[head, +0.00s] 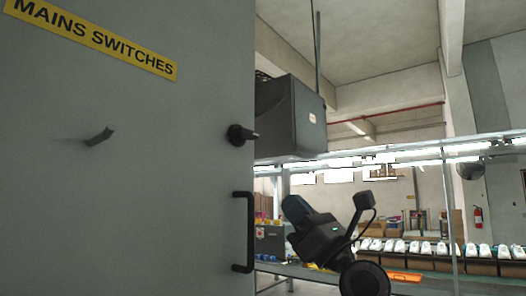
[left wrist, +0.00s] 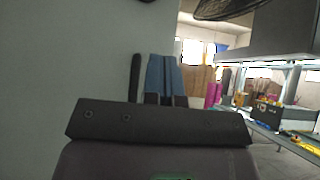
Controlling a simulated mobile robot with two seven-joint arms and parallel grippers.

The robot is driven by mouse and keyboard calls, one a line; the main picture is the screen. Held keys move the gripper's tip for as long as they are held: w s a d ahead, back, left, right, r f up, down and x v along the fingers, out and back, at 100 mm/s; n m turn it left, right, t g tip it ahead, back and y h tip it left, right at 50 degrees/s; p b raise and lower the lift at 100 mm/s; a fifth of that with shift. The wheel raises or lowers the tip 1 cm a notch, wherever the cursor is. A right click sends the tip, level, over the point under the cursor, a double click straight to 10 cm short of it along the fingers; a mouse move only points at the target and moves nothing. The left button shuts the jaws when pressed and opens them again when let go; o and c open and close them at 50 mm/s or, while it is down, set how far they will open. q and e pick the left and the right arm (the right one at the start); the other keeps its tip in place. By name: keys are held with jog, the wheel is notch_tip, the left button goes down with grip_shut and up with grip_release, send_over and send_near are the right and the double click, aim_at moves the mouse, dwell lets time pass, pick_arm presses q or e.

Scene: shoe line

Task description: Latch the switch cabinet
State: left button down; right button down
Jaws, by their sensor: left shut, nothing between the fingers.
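The grey switch cabinet (head: 150,210) fills the left of the head view, with a yellow MAINS SWITCHES label (head: 95,38). A dark latch knob (head: 240,135) sits near its right edge, its short lever pointing right. Below it is a black vertical bar handle (head: 243,232), which also shows in the left wrist view (left wrist: 135,78). My left gripper (head: 292,203), with blue fingers, is to the right of the handle and apart from it in the head view. Its fingers (left wrist: 164,75) are shut and empty. My right gripper is not in view.
A small grey peg (head: 99,137) sticks out of the cabinet face. A dark box-like unit (head: 290,117) hangs behind the cabinet's right edge. A line of shoes (head: 420,248) runs along the back right. A fire extinguisher (head: 478,217) is on the far wall.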

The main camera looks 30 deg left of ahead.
aim_at(236, 140)
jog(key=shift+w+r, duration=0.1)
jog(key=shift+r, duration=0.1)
